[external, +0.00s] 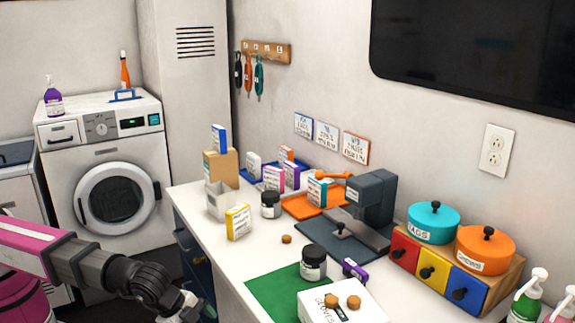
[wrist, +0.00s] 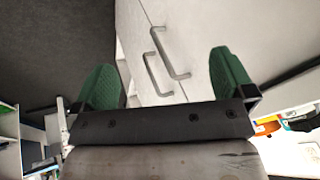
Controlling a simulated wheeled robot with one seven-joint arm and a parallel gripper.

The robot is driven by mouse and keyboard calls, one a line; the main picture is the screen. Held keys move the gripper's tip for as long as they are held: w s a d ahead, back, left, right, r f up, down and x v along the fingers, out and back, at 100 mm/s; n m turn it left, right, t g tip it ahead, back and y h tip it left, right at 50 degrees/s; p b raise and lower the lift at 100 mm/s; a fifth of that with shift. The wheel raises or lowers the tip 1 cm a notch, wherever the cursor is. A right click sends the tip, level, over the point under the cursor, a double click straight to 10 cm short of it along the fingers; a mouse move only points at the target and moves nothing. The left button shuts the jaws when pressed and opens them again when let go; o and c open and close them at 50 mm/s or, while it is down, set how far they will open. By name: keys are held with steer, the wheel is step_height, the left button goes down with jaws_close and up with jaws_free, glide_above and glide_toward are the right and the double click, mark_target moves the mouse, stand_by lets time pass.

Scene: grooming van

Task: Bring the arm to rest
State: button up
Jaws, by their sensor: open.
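My arm enters the external view from the lower left, with a pink link and a dark jointed wrist. My gripper (external: 203,308) is at the bottom edge, partly cut off, low beside the front of the counter (external: 218,268). In the wrist view my gripper (wrist: 165,78) has its two green fingers wide apart with nothing between them. Past the fingers are pale cabinet doors (wrist: 185,30) with metal handles, apart from the fingers.
The counter holds boxes, a dark jar (external: 313,264), a green mat (external: 272,300), a white box (external: 318,308) and a dark machine (external: 372,200). A drawer block (external: 428,268) carries teal and orange pots. A washing machine (external: 108,170) stands at the back left.

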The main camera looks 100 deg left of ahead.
steer(key=s+a+f+n+g+h, duration=0.2)
steer(key=s+a+f+n+g, duration=0.1)
steer(key=s+f, duration=1.6)
step_height(320, 180, down, 4)
steer(key=shift+s+a+n+g, duration=0.15)
steer(key=shift+s+n+g, duration=0.2)
steer(key=shift+g, duration=0.55)
